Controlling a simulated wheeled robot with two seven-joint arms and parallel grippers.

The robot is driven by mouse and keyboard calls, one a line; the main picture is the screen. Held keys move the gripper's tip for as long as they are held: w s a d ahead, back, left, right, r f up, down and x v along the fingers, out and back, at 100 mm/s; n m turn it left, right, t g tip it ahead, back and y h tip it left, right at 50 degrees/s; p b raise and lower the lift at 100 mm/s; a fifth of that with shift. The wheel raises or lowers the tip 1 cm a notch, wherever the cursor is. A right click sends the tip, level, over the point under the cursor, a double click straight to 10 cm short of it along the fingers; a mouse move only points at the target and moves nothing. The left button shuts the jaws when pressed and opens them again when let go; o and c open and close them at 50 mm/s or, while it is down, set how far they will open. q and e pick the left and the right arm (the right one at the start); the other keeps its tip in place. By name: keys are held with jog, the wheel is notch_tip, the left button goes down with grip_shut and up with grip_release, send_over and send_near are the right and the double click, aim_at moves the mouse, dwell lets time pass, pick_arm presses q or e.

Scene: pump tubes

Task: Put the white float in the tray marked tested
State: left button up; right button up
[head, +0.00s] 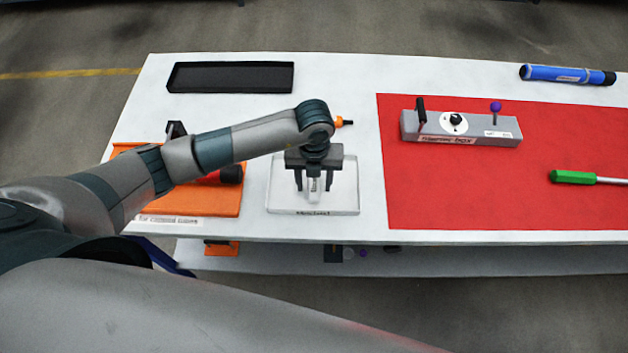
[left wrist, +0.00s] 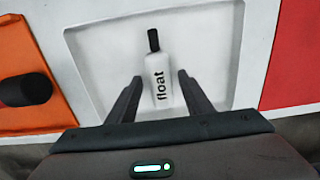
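The white float (head: 314,190) has a black tip and the word "float" on its side. It also shows in the left wrist view (left wrist: 158,80), within the outline of a clear-white tray (head: 346,205). The tray's front label is too small to read surely; the tray fills much of the left wrist view (left wrist: 215,45). My left gripper (head: 313,197) points down over the tray with its fingers on either side of the float. In the left wrist view, gaps show between the float and both fingers; the gripper is open. My right gripper is not in view.
An orange mat (head: 225,205) with a dark-ended red object (head: 230,174) lies left of the tray. A black tray (head: 230,77) is behind. A red mat (head: 440,200) at right bears a grey box (head: 460,130) and a green-handled tool (head: 574,177). A blue cylinder (head: 555,73) lies at back right.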

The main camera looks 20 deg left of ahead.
aim_at(314, 184)
pick_arm(q)
jog(key=shift+r, duration=0.2)
jog(key=shift+r, duration=0.55)
notch_tip(314, 184, up, 11)
jog(key=b, duration=0.2)
jog(key=shift+b, duration=0.4)
jog(key=shift+f, duration=0.1)
dwell(0.8)
